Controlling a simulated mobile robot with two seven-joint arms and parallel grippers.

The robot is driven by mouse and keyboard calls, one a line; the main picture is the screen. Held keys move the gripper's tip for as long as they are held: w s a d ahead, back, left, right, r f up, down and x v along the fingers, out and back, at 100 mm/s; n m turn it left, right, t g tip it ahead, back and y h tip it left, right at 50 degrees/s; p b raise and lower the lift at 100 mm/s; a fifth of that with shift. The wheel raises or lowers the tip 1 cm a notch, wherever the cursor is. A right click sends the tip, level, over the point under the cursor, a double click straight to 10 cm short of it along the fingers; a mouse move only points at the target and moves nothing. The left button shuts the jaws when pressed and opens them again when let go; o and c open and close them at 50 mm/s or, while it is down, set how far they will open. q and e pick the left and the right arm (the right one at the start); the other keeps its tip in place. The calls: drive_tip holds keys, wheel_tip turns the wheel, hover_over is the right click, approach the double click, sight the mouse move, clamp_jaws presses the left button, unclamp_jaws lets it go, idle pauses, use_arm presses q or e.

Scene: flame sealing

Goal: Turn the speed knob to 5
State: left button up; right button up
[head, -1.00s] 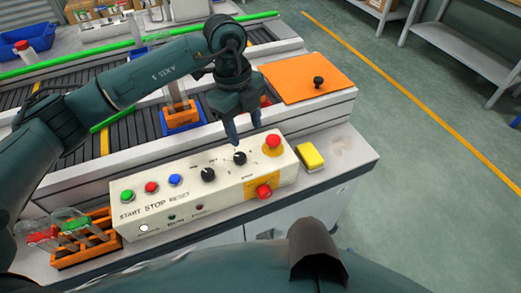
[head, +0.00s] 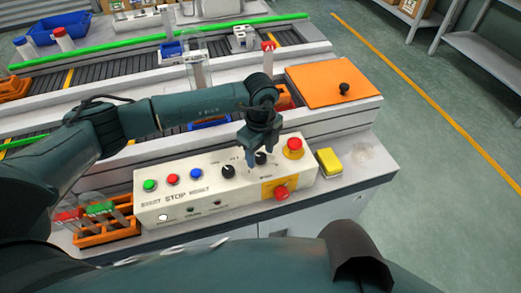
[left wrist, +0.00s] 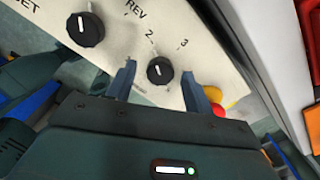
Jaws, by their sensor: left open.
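The control panel (head: 205,196) is a cream box on the bench with buttons and two black knobs. The right black knob (head: 261,158) is the one with numbers around it. In the left wrist view this knob (left wrist: 160,71) has a white mark pointing roughly toward the 2; 2 and 3 are readable beside it, and a 5 is not visible. My left gripper (head: 262,150) is over this knob. In the left wrist view my open fingers (left wrist: 158,77) are on either side of the knob, with gaps showing. My right gripper is not in view.
The other black knob (head: 228,171), marked REV, is left of my fingers. A red emergency button (head: 293,146) is close on the right, and a lower red knob (head: 281,193) is on the front. A yellow block (head: 329,161) and an orange rack (head: 106,232) flank the panel.

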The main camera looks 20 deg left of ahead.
use_arm(q)
drive_tip(key=shift+f, duration=0.2)
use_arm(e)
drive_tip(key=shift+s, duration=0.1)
use_arm(q)
drive_tip(key=c, duration=1)
drive_tip(key=shift+o, duration=0.2)
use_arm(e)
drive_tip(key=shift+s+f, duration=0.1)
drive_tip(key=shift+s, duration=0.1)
